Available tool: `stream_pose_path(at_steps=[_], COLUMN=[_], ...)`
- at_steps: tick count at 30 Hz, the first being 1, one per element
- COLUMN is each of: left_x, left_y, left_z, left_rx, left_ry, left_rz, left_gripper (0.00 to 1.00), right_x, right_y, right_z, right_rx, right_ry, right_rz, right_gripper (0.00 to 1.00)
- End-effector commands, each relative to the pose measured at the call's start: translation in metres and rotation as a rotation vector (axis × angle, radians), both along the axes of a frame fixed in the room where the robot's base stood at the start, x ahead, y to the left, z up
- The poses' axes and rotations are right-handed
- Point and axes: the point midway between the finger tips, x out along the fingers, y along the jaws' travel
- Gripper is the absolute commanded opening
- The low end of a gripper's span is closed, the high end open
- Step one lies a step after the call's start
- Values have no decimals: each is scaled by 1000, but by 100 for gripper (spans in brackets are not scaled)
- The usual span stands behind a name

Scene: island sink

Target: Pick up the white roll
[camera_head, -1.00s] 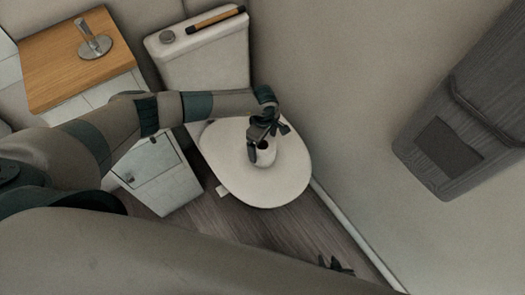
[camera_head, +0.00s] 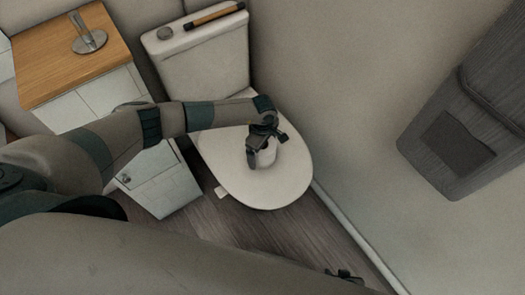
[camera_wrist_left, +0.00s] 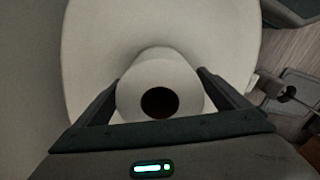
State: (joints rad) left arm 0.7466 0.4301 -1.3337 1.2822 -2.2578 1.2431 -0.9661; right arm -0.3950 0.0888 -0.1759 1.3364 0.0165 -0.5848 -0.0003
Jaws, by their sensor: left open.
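The white roll (camera_head: 267,158) stands upright on the closed white toilet lid (camera_head: 290,185). In the left wrist view the roll (camera_wrist_left: 187,85) shows from above with its dark core hole. My left gripper (camera_head: 264,147) is over the roll and partly hides it. In its wrist view the left gripper (camera_wrist_left: 158,78) is open, with one finger on each side of the roll. I cannot tell whether the fingers touch it. My right gripper (camera_head: 345,276) shows small and dark at the bottom, away from the roll; its jaw state is unclear.
The toilet tank (camera_head: 205,60) stands behind, with a brown stick-like object (camera_head: 213,17) on top. A wood-topped cabinet (camera_head: 60,62) with a metal stand (camera_head: 88,35) is at the left. A dark grey wall unit (camera_head: 465,130) is at the right. Bare floor (camera_head: 285,230) lies in front.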

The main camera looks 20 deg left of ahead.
Motion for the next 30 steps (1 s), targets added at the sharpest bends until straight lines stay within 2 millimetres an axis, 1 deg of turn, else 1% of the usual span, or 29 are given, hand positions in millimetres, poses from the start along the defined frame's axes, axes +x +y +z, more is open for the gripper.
stream_pose_path(at_steps=[8,9,14,15,25,30], left_x=[0,0,0,0,1,1], left_y=[0,0,0,0,0,0], left_z=[0,0,0,0,2,12], left_rx=[0,0,0,0,0,-1], left_ry=[0,0,0,0,-1,-2], left_rz=[0,0,0,0,0,-1], left_gripper=[94,89,51,48,48,48], right_x=[0,0,0,0,0,-1], right_y=[0,0,0,0,0,0], right_z=[0,0,0,0,0,-2], right_rx=[0,0,0,0,0,-1], right_ry=[-1,-1,-1,-1,-1,6], right_rz=[0,0,0,0,1,1], right_gripper=[31,31,31,31,31,31])
